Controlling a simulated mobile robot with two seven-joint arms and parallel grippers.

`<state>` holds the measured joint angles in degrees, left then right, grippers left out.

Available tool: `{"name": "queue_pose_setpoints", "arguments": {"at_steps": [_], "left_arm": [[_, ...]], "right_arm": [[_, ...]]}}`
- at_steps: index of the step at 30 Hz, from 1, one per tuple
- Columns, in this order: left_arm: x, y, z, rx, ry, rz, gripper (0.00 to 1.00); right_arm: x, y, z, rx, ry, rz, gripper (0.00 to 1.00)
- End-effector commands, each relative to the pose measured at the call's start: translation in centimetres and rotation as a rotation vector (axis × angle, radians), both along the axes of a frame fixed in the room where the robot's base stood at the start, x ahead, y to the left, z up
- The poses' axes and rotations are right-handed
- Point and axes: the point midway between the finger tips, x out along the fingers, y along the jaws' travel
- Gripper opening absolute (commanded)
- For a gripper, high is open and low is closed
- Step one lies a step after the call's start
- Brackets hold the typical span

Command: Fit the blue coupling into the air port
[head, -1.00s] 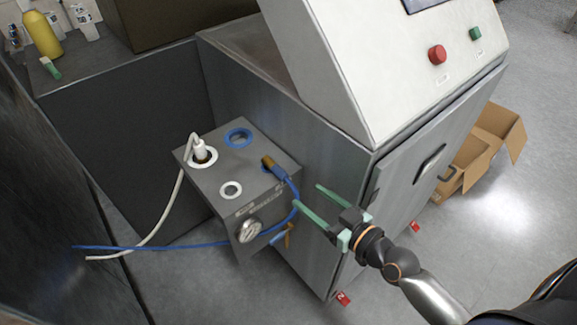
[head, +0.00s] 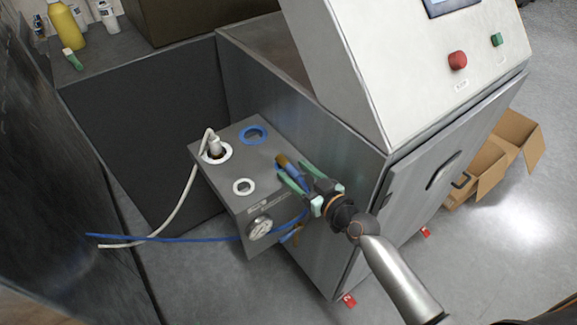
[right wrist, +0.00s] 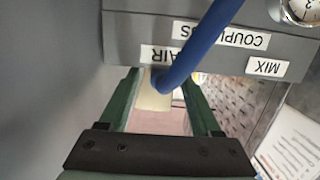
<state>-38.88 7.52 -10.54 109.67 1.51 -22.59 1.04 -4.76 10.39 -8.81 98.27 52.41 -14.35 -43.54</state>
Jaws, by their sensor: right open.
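The blue coupling (head: 296,176) has a brown end and sits tilted at the right edge of the grey port box (head: 233,168), with a blue hose running from it. My right gripper (head: 292,172) is open, with its green fingers on either side of the coupling. In the right wrist view, the blue hose (right wrist: 200,45) passes between the open fingers (right wrist: 165,90), in front of an upside-down "AIR" label (right wrist: 163,56). A blue-ringed port (head: 255,135) at the back of the box top is empty. Part of the coupling's seat is hidden by the gripper. My left gripper is out of view.
A white plug with a white hose (head: 213,147) sits in a white-ringed port; another white-ringed port (head: 244,187) is empty. A gauge (head: 260,227) is on the box front. The steel washer cabinet (head: 310,165) stands close behind my right gripper.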

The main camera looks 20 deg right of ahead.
Motion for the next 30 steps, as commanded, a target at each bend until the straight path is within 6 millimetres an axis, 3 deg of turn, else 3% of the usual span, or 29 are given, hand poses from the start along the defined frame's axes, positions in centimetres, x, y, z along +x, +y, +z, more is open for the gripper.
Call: {"name": "queue_pose_setpoints", "arguments": {"at_steps": [10, 27, 30], "left_arm": [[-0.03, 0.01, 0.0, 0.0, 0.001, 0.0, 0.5], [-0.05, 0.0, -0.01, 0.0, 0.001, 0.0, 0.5], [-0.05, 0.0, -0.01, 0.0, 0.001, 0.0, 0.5]], "right_arm": [[0.82, 0.34, -0.13, 0.001, 0.0, 0.001, 0.65], [0.8, 0.3, -0.13, 0.0, 0.0, 0.0, 0.01], [0.8, 0.3, -0.13, 0.0, 0.0, 0.0, 0.0]]}}
